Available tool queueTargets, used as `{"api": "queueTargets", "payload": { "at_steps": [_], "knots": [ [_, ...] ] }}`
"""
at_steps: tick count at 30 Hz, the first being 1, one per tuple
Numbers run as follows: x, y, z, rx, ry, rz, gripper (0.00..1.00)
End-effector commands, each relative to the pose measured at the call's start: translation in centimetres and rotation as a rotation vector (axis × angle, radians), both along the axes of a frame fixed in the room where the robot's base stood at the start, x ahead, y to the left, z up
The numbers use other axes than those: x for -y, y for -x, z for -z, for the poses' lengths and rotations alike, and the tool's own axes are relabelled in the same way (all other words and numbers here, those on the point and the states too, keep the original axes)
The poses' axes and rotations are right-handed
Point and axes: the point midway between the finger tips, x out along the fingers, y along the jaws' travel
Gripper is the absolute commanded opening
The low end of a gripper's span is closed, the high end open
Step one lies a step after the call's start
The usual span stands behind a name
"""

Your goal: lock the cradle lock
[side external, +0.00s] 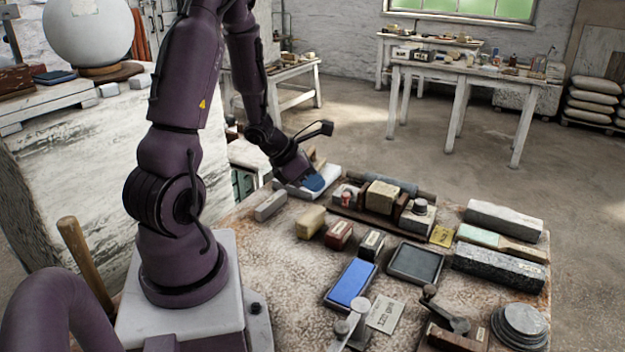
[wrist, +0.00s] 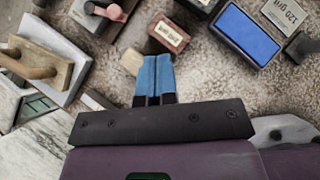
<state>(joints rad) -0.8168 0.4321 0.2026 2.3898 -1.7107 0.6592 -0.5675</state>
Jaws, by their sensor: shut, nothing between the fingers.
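My gripper (side external: 315,184) is at the far left corner of the work table in the side external view, low over a pale float. Its blue fingers are closed together with nothing between them, also seen in the wrist view (wrist: 153,68). Two lever fittings stand at the table's near edge: a pale metal lever with round knobs (side external: 347,327) and a dark lever on a brown base (side external: 446,314). I cannot tell which, if either, is the cradle lock. Both are well away from my gripper. A large white sphere (side external: 88,28) rests on a round wooden base at upper left.
A tan block (side external: 310,222), red labelled block (side external: 339,235), blue pad (side external: 351,284) and dark tray (side external: 415,263) lie mid-table. A wooden rack (side external: 340,212) of blocks lies behind. Stone bars (side external: 500,266) line the right. A wooden-handled float (wrist: 45,62) shows in the wrist view.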

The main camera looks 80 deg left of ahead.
Motion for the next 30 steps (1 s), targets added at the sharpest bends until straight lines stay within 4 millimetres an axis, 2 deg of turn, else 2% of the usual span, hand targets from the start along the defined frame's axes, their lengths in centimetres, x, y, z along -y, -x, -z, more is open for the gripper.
{"api": "queueTargets", "payload": {
  "at_steps": [3, 5, 9, 12, 15, 18, 22, 30],
  "knots": [
    [0.1, 0.6, -0.3, -0.005, 0.005, -0.009, 0.00],
    [-0.8, 1.3, 0.3, -0.020, 0.006, -0.029, 0.00],
    [-6.2, 2.0, 1.0, -0.022, -0.041, 0.028, 0.00],
    [-9.3, 2.6, 0.9, -0.017, -0.058, 0.124, 0.00],
    [-11.1, 3.1, 0.3, -0.020, -0.056, 0.219, 0.00],
    [-11.5, 3.0, -0.5, -0.013, -0.041, 0.295, 0.00],
    [-10.7, 2.5, -0.1, -0.004, -0.013, 0.310, 0.00],
    [-9.7, -0.5, 3.9, -0.005, -0.012, 0.309, 0.00]
  ]
}}
